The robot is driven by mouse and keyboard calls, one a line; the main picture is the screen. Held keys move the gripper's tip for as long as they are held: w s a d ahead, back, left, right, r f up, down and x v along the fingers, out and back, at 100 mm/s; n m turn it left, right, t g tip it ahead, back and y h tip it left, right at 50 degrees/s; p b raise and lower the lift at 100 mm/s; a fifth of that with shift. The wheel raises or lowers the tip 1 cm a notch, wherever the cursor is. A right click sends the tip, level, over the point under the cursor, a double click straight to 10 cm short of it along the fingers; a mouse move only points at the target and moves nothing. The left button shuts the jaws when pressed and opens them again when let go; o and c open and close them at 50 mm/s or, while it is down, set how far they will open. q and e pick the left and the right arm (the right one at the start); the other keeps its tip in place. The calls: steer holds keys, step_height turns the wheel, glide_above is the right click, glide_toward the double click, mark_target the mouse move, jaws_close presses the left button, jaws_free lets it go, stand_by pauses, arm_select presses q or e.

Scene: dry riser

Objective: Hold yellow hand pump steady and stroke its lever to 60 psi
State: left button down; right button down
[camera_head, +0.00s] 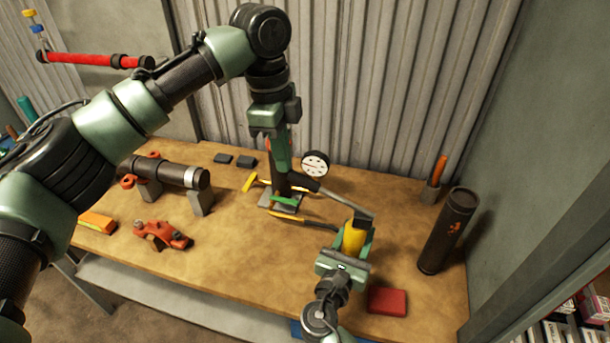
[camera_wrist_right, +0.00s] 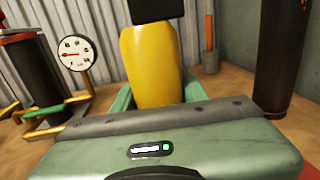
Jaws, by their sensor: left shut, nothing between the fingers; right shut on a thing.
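The yellow hand pump (camera_head: 354,237) stands upright at the front right of the bench. My right gripper (camera_head: 345,258) is shut around its body; the wrist view shows the yellow body (camera_wrist_right: 150,70) and its black top up close. The pump's lever (camera_head: 345,200) runs from its top to the upper left, ending in a black grip (camera_head: 303,182). My left gripper (camera_head: 283,162) is shut and empty, just left of that grip; whether they touch I cannot tell. The round white gauge (camera_head: 315,163) stands behind the lever. Its red needle points left in the wrist view (camera_wrist_right: 75,52); the numbers are unreadable.
A black cylinder with fittings (camera_wrist_right: 35,78) stands left of the gauge. A dark tube (camera_head: 447,230) stands right of the pump, and a red block (camera_head: 387,301) lies at the front. A pipe on supports (camera_head: 165,172) and a red clamp-like tool (camera_head: 162,236) are at left.

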mark_target(300, 175)
arm_select(q)
step_height(300, 175, up, 8)
steer(key=shift+w+a, duration=0.15)
steer(key=shift+a, duration=0.25)
steer(key=shift+d, duration=0.1)
stand_by(0.4)
steer(key=d, duration=0.1)
steer(key=s+d+f, duration=0.1)
steer(key=d, duration=0.1)
steer(key=shift+s+d+f, duration=0.15)
steer(key=shift+d+f, duration=0.05)
steer(key=shift+f, duration=0.05)
steer(key=shift+a, duration=0.1)
steer(key=shift+s+d+f, duration=0.1)
steer(key=shift+d+f, duration=0.05)
steer(key=shift+f, duration=1.6)
steer(key=shift+d+f, duration=0.15)
steer(key=shift+f, duration=1.6)
steer(key=shift+f, duration=2.2)
